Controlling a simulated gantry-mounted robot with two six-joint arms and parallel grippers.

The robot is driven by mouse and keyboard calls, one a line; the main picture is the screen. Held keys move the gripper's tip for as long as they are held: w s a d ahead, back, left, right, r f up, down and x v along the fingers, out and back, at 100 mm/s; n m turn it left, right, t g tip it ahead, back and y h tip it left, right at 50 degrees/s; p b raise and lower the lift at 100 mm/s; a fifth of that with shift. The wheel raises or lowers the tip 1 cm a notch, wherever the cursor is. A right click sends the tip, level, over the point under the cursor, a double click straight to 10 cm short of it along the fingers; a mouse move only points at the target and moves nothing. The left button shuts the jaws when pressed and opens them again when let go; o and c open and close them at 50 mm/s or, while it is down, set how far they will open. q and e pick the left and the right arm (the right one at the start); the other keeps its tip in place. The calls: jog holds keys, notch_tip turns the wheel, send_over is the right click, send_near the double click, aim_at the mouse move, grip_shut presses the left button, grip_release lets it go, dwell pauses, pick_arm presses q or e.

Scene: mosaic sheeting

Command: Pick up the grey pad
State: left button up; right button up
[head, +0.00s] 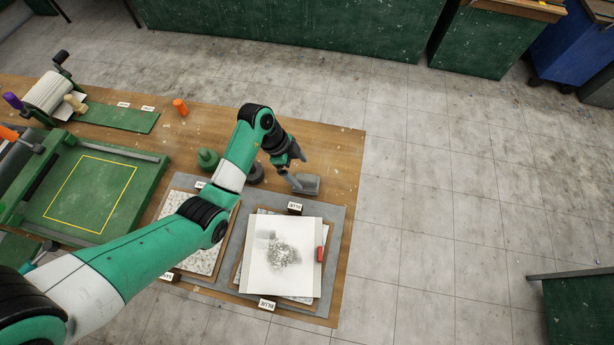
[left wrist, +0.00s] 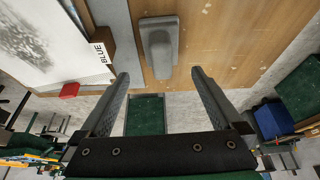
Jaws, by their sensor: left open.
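The grey pad (head: 308,184) lies on the wooden table top, near its right edge and just beyond the grey mat. In the left wrist view the pad (left wrist: 158,45) shows whole, with a raised rounded grip along its length. My left gripper (head: 296,161) is over the table close to the pad. In the left wrist view its two fingers (left wrist: 159,74) are spread with nothing between them, and the pad appears ahead of the gap, apart from both fingers. My right gripper is in neither view.
White sheet (head: 258,288) with a grey speckled patch lies over a mosaic board on the grey mat (head: 338,225). A red block (head: 320,254) sits at its right edge. "BLUE" tags (head: 294,207) stand around it. A dark round object (head: 256,172) and green piece (head: 208,159) stand left of the gripper.

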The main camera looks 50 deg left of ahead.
aim_at(311, 178)
pick_arm(q)
jog(key=x, duration=0.3)
jog(key=shift+w+d+f+b, duration=0.1)
jog(key=shift+f+b, duration=0.15)
jog(key=shift+b, duration=0.1)
jog(key=b+x, duration=0.2)
jog(key=x, duration=0.3)
jog(key=shift+f, duration=0.1)
jog(key=c, duration=1.5)
jog(key=shift+w+r, duration=0.1)
jog(key=shift+r, duration=0.5)
notch_tip(311, 178, up, 3)
jog(key=shift+f+p, duration=0.1)
jog(key=shift+p, duration=0.75)
jog(key=s+d+r+p, duration=0.2)
jog(key=s+d+r, duration=0.1)
jog(key=s+d+r+p, duration=0.2)
jog(key=s+d+r, duration=0.1)
jog(key=s, duration=0.1)
jog(key=s+d+r+p, duration=0.2)
jog(key=s+r, duration=0.1)
jog(key=shift+s+d+r, duration=0.1)
jog(key=shift+s+d, duration=0.25)
jog(key=shift+d, duration=0.05)
